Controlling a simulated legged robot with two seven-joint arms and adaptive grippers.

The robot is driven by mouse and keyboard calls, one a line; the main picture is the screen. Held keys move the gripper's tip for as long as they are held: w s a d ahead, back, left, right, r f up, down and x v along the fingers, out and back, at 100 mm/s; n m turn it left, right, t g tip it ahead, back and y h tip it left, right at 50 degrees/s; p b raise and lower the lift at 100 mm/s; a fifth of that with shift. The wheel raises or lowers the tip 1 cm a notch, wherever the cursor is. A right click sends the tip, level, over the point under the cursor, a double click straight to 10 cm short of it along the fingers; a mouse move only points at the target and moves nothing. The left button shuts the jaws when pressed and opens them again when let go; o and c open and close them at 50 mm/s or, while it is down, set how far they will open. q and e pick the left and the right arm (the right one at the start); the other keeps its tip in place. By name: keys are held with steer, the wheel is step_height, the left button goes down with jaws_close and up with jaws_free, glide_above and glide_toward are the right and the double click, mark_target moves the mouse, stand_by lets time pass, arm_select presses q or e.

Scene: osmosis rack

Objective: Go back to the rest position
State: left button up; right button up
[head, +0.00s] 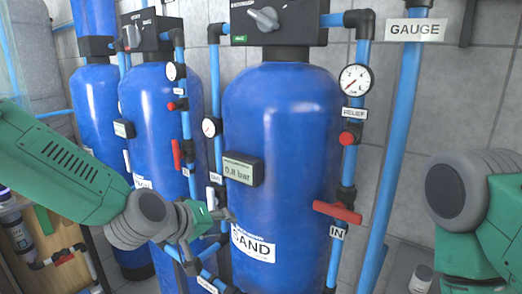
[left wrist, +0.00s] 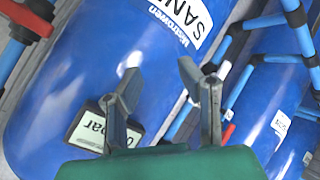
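My left gripper (head: 220,216) is in front of the blue SAND tank (head: 282,120), near its lower left side and its white label (head: 253,245). In the left wrist view the same gripper (left wrist: 157,72) has its two fingers spread apart with nothing between them. The blue tank (left wrist: 95,70) lies behind the fingers there, and the left finger partly covers the display reading 0.8 bar (left wrist: 100,128). In the head view this display (head: 240,170) is on the tank's left side. My right arm enters at the right edge; its gripper is out of view.
Two more blue tanks (head: 155,110) stand to the left. Blue pipes, a round gauge (head: 355,80), a red knob (head: 347,138) and a red valve handle (head: 338,212) are right of the SAND tank. A wooden shelf (head: 55,245) stands at lower left.

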arm_select(q)
steer(key=s+a+f+g+y+b, duration=0.1)
steer(key=s+f, duration=0.2)
steer(key=f, duration=0.3)
steer(key=s+a+f+m+g+b, duration=0.1)
steer(key=s+a+f, duration=0.15)
steer(key=f, duration=0.35)
steer(key=s+a+f+g+y+b, duration=0.1)
steer(key=s+f, duration=0.3)
steer(key=f, duration=0.3)
steer(key=s+a+f+m+g+y+b, duration=0.1)
steer(key=s+a+f+g, duration=0.1)
steer(key=s+a+f, duration=0.3)
steer(key=s+a+f+m+g+y+b, duration=0.1)
steer(key=s+a+f, duration=0.4)
steer(key=s, duration=0.8)
steer(key=s+a+f+m+g+y+b, duration=0.1)
steer(key=s+a+f+g+y+b, duration=0.1)
steer(key=s+a+f, duration=0.3)
steer(key=s+f+b, duration=0.1)
steer(key=s+f, duration=0.3)
steer(key=f, duration=0.1)
steer(key=shift+g, duration=0.3)
steer(key=shift+w, duration=0.15)
